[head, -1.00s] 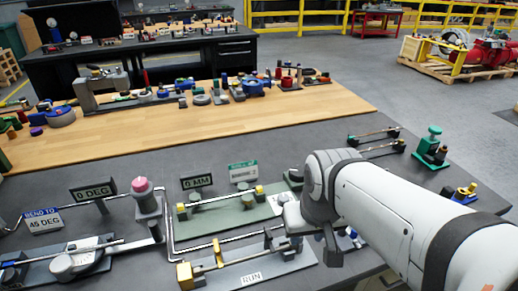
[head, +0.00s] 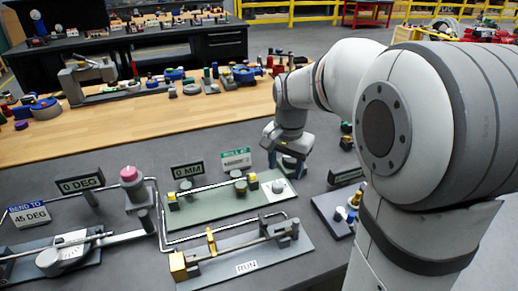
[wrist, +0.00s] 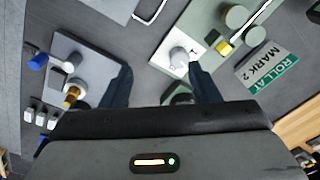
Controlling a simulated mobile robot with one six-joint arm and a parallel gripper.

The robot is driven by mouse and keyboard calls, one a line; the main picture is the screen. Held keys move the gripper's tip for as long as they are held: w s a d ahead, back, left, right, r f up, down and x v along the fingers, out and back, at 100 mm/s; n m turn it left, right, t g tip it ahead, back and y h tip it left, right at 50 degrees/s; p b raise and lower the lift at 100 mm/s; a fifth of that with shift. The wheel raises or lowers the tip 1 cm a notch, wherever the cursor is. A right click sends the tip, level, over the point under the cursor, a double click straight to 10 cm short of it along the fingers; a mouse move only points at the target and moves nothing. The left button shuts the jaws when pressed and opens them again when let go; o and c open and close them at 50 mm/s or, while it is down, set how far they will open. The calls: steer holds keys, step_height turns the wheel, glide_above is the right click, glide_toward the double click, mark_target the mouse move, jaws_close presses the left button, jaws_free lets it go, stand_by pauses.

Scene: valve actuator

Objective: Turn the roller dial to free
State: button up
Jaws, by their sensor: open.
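A white dial plate with a rounded grey-white knob (head: 278,187) sits at the right end of the green base plate (head: 215,207). In the wrist view the knob (wrist: 179,57) lies just beyond the right fingertip. I take it for the roller dial; its markings are too small to read. My gripper (head: 287,166) is over the table just behind the dial, pointing down. In the wrist view the two dark fingers of the gripper (wrist: 160,82) are wide apart with nothing held. A dark green round part (wrist: 180,95) shows partly between them, mostly hidden by the gripper body.
A green-and-white sign (head: 236,159) stands behind the green plate. The grey fixture marked RUN (head: 247,267) with a bent rod lies in front. A dark plate with small blue and yellow parts (head: 340,213) is to the right. Displays read 0 DEG (head: 80,184) and 0 MM (head: 187,171).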

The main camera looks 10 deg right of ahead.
mark_target(278, 184)
steer(key=w+f+m, duration=0.1)
steer(key=w, duration=0.1)
steer(key=w+f+m, duration=0.1)
steer(key=w, duration=0.1)
steer(key=w+f, duration=0.1)
steer(key=w, duration=0.1)
steer(key=shift+f+m+g+b, duration=0.3)
steer(key=shift+f+m+g, duration=0.05)
steer(key=shift+m+g, duration=0.05)
step_height(278, 184, down, 8)
steer(key=shift+r, duration=0.2)
steer(key=c, duration=0.9)
steer(key=shift+a, duration=0.15)
steer(key=shift+c, duration=0.3)
